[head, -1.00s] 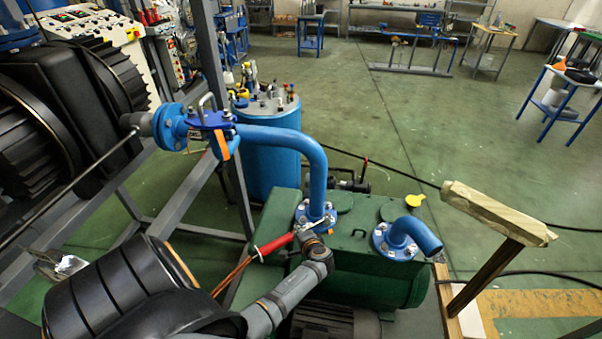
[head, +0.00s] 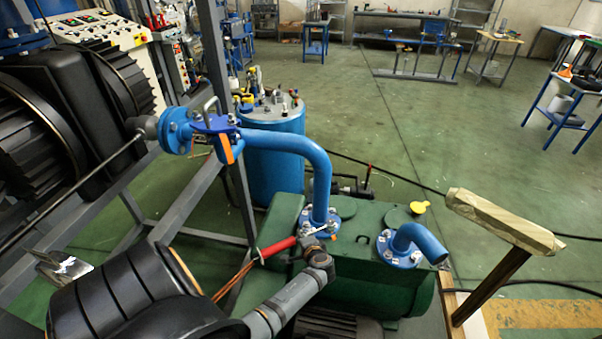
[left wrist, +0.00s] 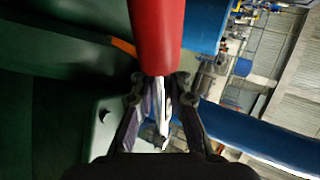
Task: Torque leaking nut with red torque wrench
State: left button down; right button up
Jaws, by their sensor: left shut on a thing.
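The red torque wrench (head: 277,247) has a red handle and a bare metal shaft. In the head view it lies across the front of the flange (head: 313,219) of the tall blue pipe on the green pump. My left gripper (head: 312,246) is shut on the metal shaft, just beyond the handle. In the left wrist view the red handle (left wrist: 157,35) points up and the fingers (left wrist: 158,95) close around the shaft. Several nuts sit on the flange; I cannot tell which one leaks or whether the wrench head is seated on a nut. My right gripper is not in view.
A short bent blue pipe (head: 414,238) rises from a second flange on the green pump (head: 370,288). A wooden post with a padded top (head: 504,220) stands to the right. A blue drum (head: 272,160) and a grey frame stand behind and left.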

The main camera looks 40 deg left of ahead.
pick_arm(q)
jog(key=shift+r, duration=0.1)
jog(key=shift+r+p, duration=2.1)
jog(key=shift+r, duration=0.25)
notch_tip(320, 180, up, 4)
jog(key=p, duration=0.3)
jog(key=shift+p, duration=0.4)
